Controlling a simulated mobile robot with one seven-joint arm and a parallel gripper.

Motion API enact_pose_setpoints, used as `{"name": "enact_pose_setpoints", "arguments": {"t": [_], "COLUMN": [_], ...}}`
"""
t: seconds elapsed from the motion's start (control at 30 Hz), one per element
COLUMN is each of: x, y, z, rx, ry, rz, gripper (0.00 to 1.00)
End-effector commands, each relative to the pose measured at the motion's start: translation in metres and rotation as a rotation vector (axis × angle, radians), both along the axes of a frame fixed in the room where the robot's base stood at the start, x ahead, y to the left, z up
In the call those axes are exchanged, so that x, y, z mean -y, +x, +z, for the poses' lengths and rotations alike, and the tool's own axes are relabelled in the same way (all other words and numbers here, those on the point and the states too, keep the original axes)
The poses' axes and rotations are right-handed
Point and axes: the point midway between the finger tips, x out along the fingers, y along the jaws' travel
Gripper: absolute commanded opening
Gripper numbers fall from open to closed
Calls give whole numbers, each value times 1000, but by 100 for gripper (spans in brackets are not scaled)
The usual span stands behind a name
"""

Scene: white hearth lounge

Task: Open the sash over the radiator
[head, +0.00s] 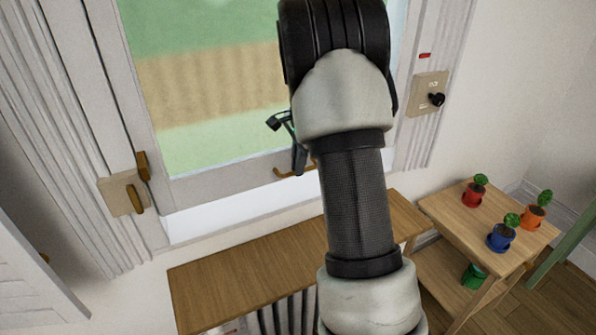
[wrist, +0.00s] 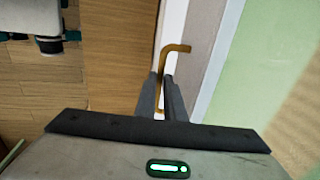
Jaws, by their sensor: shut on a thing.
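The sash (head: 222,178) is a pale-framed window above the wooden shelf over the radiator (head: 283,316). Green and tan ground shows through its glass. A brass handle (head: 290,174) sits on its bottom rail. In the wrist view my gripper (wrist: 162,95) is shut on the brass handle (wrist: 174,48), with the bent end sticking out past the fingers. In the head view my arm hides most of the gripper. A bright white strip (head: 245,208) runs below the rail; I cannot tell whether it is sill or a gap.
A brass latch (head: 142,168) is on the left frame and a switch plate with a black knob (head: 430,95) on the right. A wooden shelf (head: 235,275) juts out below. A small table (head: 450,207) with potted plants (head: 501,235) stands at right.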

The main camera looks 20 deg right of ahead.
Motion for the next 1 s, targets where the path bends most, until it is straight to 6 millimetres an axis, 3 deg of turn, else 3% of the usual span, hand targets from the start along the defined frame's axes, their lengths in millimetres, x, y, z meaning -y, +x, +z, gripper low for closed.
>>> {"name": "enact_pose_setpoints", "arguments": {"t": [0.03,0.1,0.4,0.63,1.0], "x": [0,0,0,0,0], "y": [2,2,2,2,2], "z": [34,56,130,158,163], "rx": [8,8,7,7,7], "ry": [-2,-1,-1,-1,-2], "rz": [0,1,0,0,0], "gripper": [0,0,0,0,0]}}
